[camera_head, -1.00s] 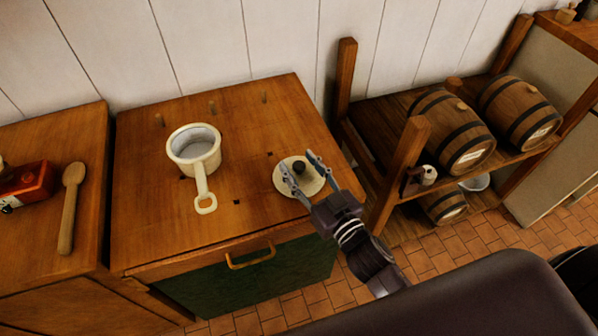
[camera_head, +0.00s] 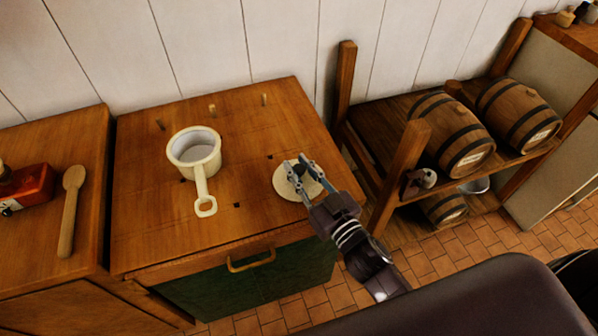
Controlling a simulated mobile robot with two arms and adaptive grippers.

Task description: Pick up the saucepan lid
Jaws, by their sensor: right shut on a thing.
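The saucepan lid (camera_head: 284,184) is a round cream disc with a dark knob, lying at the right side of the wooden cabinet top. My right gripper (camera_head: 296,167) is over it, its fingers closed in around the knob. The lid looks still flat on the wood; I cannot tell any gap beneath it. The cream saucepan (camera_head: 196,150) stands open to the left, its handle pointing toward the front. My left gripper is not in view.
A wooden spoon (camera_head: 70,210) and a red bottle (camera_head: 28,187) lie on the left counter. A rack with barrels (camera_head: 452,135) stands to the right, its post (camera_head: 402,170) near my right arm.

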